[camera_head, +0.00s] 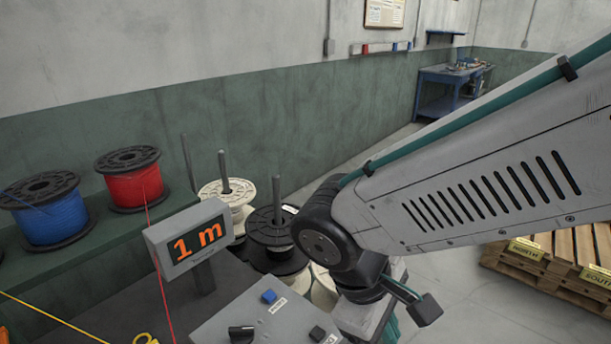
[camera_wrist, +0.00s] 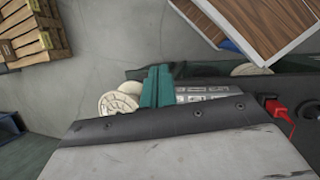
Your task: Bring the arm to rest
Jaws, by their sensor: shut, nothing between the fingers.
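My arm reaches in from the right in the head view, its grey link ending in a dark joint above the spools and the grey control box. My gripper (camera_wrist: 157,88) shows in the wrist view as two teal fingers side by side, shut with nothing between them. In the head view most of the gripper is hidden behind the arm and the box. Pale spools (camera_wrist: 118,103) lie beyond and beside the fingers in the wrist view; I cannot tell how near they are.
A blue spool (camera_head: 50,222) and a red spool (camera_head: 135,186) stand on a green shelf at left. White and black spools (camera_head: 275,232) stand behind the control box (camera_head: 265,315). A wooden pallet (camera_head: 560,268) lies at right; open floor shows behind.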

